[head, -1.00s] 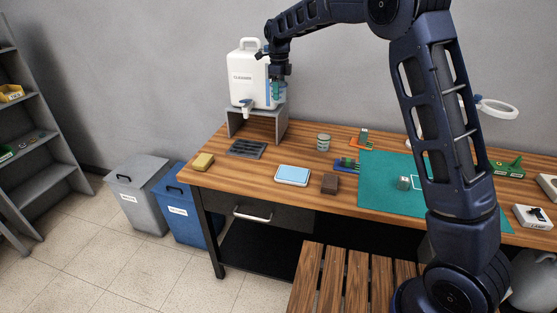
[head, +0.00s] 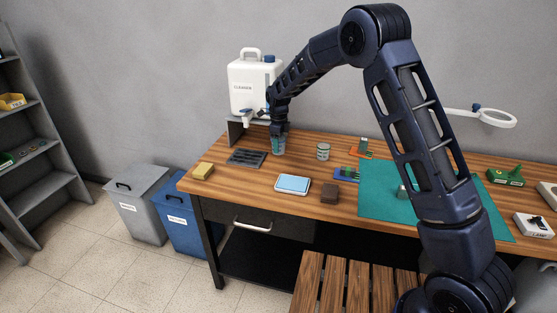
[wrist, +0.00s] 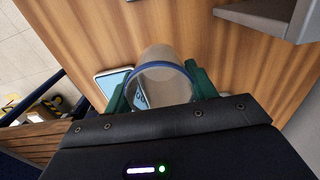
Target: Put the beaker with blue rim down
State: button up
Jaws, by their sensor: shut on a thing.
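The beaker with the blue rim (wrist: 163,82) is clear and held between the green fingers of my gripper (wrist: 160,90) in the wrist view. In the head view the beaker (head: 278,149) shows just below my gripper (head: 278,131), low over the wooden table (head: 240,184), near the front of the white cleaner jug's stand. It looks upright. I cannot tell whether its base touches the table.
The cleaner jug (head: 250,85) stands on a grey stand behind the beaker. A dark slotted tray (head: 246,158) lies to the left, a ribbed jar (head: 323,151) to the right. A blue-topped scale (head: 293,184) lies in front. Bare wood lies between them.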

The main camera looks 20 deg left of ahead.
jog(key=shift+f, duration=4)
jog(key=shift+f, duration=0.1)
jog(key=o, duration=1)
jog(key=shift+c, duration=0.2)
notch_tip(320, 180, up, 12)
jog(key=shift+r, duration=0.15)
